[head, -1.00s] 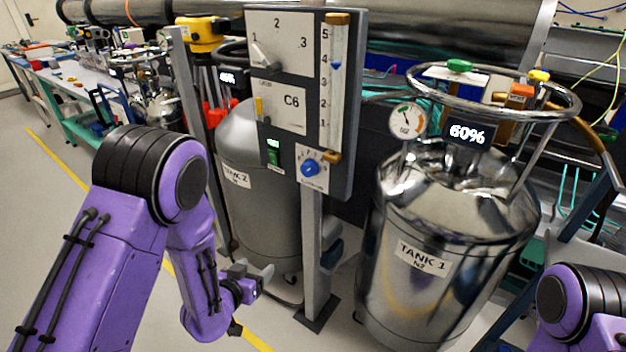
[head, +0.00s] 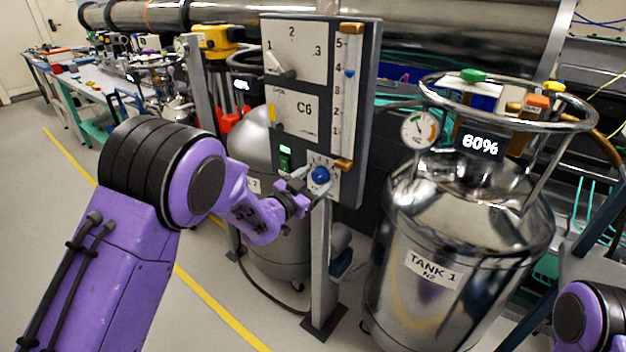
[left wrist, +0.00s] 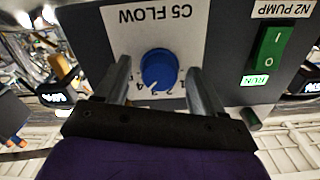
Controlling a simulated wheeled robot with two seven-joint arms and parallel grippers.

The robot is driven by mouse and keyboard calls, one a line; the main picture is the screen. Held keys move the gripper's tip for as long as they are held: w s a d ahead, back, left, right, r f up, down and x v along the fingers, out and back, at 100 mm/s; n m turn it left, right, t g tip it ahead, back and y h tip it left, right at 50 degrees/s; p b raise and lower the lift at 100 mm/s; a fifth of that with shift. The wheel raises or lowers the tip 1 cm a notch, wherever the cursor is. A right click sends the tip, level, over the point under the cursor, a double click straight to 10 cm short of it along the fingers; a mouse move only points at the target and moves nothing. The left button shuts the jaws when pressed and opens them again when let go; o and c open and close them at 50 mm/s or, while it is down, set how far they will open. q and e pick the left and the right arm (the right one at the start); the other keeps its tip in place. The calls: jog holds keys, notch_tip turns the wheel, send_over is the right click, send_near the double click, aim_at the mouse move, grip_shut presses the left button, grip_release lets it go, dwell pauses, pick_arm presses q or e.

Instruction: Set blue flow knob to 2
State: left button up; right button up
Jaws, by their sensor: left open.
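The blue flow knob (head: 320,175) sits on a white plate low on the grey panel. In the left wrist view, which is upside down, the knob (left wrist: 158,70) sits under the label C5 FLOW, with small numbers along its lower side. A pale mark shows on the knob's lower edge; I cannot tell for certain which number it points to. My left gripper (head: 305,188) is open in front of the plate. In the wrist view its fingers (left wrist: 160,86) stand on either side of the knob, with gaps showing. My right gripper is out of view.
The panel (head: 368,100) also carries a C6 plate, a selector dial, a gauge tube and a green N2 pump switch (left wrist: 270,48) beside the knob plate. Steel Tank 1 (head: 460,230) stands to the right, another tank behind the post (head: 321,260). Open floor lies left.

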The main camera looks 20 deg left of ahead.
pick_arm(q)
jog(key=shift+c, duration=0.4)
jog(key=c, duration=1)
jog(key=shift+r+n+p, duration=0.15)
jog(key=shift+n+p, duration=0.4)
jog(key=shift+n, duration=0.45)
jog(key=n+p, duration=0.1)
jog(key=n, duration=0.2)
jog(key=shift+n, duration=0.3)
jog(key=n+p, duration=0.1)
jog(key=n, duration=0.2)
jog(key=shift+d+n+p, duration=0.1)
jog(key=shift+n+p, duration=0.45)
jog(key=shift+n, duration=1.05)
